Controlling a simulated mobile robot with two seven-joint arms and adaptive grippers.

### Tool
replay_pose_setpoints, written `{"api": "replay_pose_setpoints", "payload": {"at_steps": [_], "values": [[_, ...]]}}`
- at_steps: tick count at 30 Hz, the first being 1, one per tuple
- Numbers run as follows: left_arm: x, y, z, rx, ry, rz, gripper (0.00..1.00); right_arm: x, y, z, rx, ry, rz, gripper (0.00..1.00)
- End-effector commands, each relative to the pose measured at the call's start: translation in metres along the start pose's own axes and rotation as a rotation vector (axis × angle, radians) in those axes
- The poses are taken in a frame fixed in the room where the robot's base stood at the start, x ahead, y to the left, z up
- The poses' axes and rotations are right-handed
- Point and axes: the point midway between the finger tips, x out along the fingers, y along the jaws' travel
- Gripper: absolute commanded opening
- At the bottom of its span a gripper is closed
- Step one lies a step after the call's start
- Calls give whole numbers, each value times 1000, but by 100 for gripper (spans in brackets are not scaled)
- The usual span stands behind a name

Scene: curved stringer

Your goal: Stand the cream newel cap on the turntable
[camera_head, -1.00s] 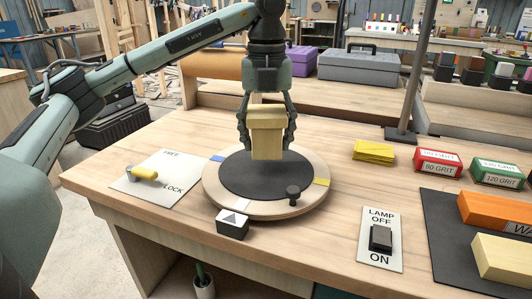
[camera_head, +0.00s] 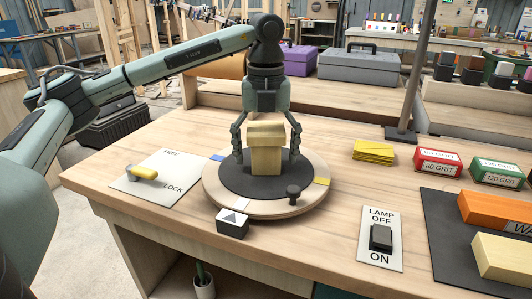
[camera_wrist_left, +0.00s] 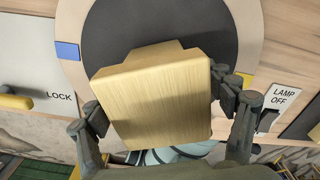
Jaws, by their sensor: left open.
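The cream newel cap (camera_head: 266,150) stands upright on the dark top of the round turntable (camera_head: 235,179), near its middle. My left gripper (camera_head: 266,156) is above it, pointing down, with its fingers spread on both sides of the cap. In the left wrist view the cap (camera_wrist_left: 157,95) fills the space between the open fingers, and the turntable's dark disc (camera_wrist_left: 120,30) lies beyond it. My right gripper is in neither view.
A FREE/LOCK plate with a yellow lever (camera_head: 143,173) is left of the turntable. A small arrow block (camera_head: 232,224) is in front. A lamp switch (camera_head: 380,238), yellow sheets (camera_head: 373,151) and grit boxes (camera_head: 437,163) are to the right. A dark knob (camera_head: 293,191) stands on the turntable's rim.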

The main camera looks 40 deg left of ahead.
Motion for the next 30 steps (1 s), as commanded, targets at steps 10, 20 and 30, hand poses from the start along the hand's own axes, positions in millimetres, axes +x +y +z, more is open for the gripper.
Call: {"api": "replay_pose_setpoints", "payload": {"at_steps": [10,20,30], "values": [[-13,-1,1,0,-3,-3,82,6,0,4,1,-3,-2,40],[-87,-1,0,1,-3,-3,82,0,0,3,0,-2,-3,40],[-123,-1,0,2,-1,0,82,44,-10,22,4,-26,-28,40]]}}
